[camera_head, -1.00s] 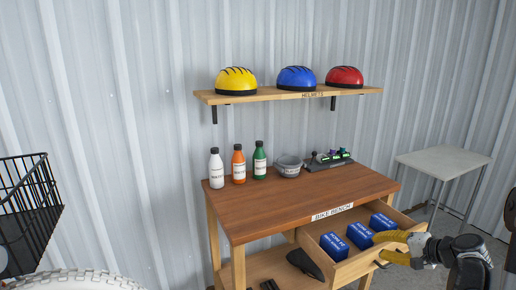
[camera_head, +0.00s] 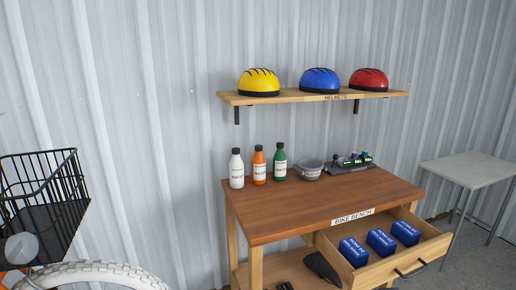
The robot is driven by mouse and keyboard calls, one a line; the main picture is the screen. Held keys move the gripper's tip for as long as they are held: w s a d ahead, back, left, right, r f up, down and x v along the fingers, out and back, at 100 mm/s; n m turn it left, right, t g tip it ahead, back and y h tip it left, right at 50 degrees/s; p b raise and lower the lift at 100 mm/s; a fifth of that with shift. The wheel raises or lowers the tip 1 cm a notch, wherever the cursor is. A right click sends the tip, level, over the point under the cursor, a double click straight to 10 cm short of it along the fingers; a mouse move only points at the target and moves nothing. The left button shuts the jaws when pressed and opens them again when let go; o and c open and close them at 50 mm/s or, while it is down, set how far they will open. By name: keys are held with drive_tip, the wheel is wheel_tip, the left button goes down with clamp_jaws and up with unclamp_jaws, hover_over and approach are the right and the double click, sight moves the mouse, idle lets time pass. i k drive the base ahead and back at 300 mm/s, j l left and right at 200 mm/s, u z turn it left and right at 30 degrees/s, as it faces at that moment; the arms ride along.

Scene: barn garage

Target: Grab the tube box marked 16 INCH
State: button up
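Three blue tube boxes lie in a row in the open drawer (camera_head: 437,247) of the wooden bike bench. The left box (camera_head: 353,252) is nearest, the middle box (camera_head: 381,242) is beside it, and the right box (camera_head: 405,233) is farthest right. Each has white lettering that appears upside down and is too small to read, so I cannot tell which is marked 16 INCH. The drawer has a dark handle (camera_head: 411,268) on its front. My gripper is out of view.
The bench top (camera_head: 320,207) holds several bottles, a grey bowl (camera_head: 309,170) and a dark tool tray (camera_head: 352,165). Above is a helmet shelf (camera_head: 310,96). A white table (camera_head: 468,168) stands right. A bicycle basket (camera_head: 42,205) and tyre (camera_head: 95,273) are lower left.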

sight(408, 235)
drive_tip(key=i+z, duration=0.15)
drive_tip(key=z, duration=0.25)
drive_tip(key=i+j+z, duration=0.15)
drive_tip(key=z, duration=0.3)
